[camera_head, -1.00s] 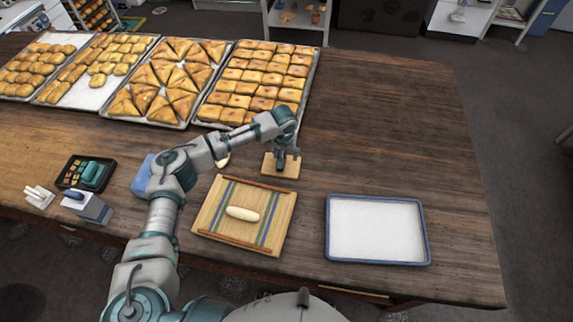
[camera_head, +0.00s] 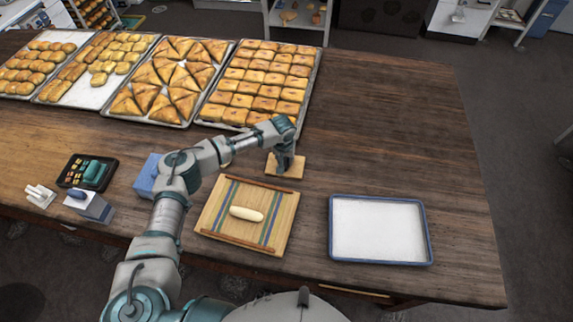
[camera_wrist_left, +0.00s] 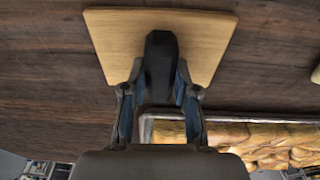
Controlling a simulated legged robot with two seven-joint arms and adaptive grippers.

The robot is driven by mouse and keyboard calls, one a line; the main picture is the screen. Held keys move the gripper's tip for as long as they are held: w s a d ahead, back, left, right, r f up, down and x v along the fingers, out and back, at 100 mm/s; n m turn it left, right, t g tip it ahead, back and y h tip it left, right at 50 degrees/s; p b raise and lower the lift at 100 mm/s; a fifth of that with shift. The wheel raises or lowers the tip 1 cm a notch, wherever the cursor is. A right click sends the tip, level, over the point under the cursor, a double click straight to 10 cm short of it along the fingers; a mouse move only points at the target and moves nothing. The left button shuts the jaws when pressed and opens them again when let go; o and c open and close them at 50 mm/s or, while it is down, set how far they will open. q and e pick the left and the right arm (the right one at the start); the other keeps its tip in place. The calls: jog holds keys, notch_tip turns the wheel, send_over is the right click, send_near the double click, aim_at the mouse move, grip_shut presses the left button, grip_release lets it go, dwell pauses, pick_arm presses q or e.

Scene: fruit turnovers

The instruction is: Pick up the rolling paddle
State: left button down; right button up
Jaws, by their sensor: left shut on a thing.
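The rolling paddle is a flat light-wood board (camera_head: 292,171) beyond the rolling board in the head view. In the left wrist view the paddle (camera_wrist_left: 110,38) shows at the top, with a dark handle (camera_wrist_left: 161,65) on it. My left gripper (camera_head: 284,161) is over the paddle. In the left wrist view my left gripper (camera_wrist_left: 160,95) has its fingers on either side of the handle and is shut on it. Whether the paddle touches the table is hard to tell. My right gripper is not in view.
A wooden rolling board (camera_head: 215,222) holds a pale dough roll (camera_head: 246,214). An empty blue-rimmed tray (camera_head: 331,232) lies to its right. Trays of pastries (camera_head: 258,85) line the back. A dark box (camera_head: 87,172) and a blue-grey container (camera_head: 90,207) stand at left. The table's right side is clear.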

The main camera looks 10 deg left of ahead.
aim_at(284, 160)
pick_arm(q)
jog(key=shift+a+f, duration=0.15)
jog(key=shift+a, duration=0.55)
jog(key=shift+r, duration=0.8)
jog(key=r, duration=0.2)
jog(key=d+r, duration=0.1)
jog(key=r, duration=0.2)
jog(key=d+r, duration=0.1)
jog(key=r, duration=0.2)
jog(key=shift+a+r, duration=0.15)
jog(key=shift+r, duration=0.1)
jog(key=shift+s+a, duration=0.15)
jog(key=shift+a, duration=0.2)
jog(key=s+a, duration=0.7)
jog(key=s, duration=0.6)
jog(key=shift+s+a+f, duration=0.15)
jog(key=shift+s+f, duration=0.15)
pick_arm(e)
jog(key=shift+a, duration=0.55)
pick_arm(q)
jog(key=shift+a, duration=0.25)
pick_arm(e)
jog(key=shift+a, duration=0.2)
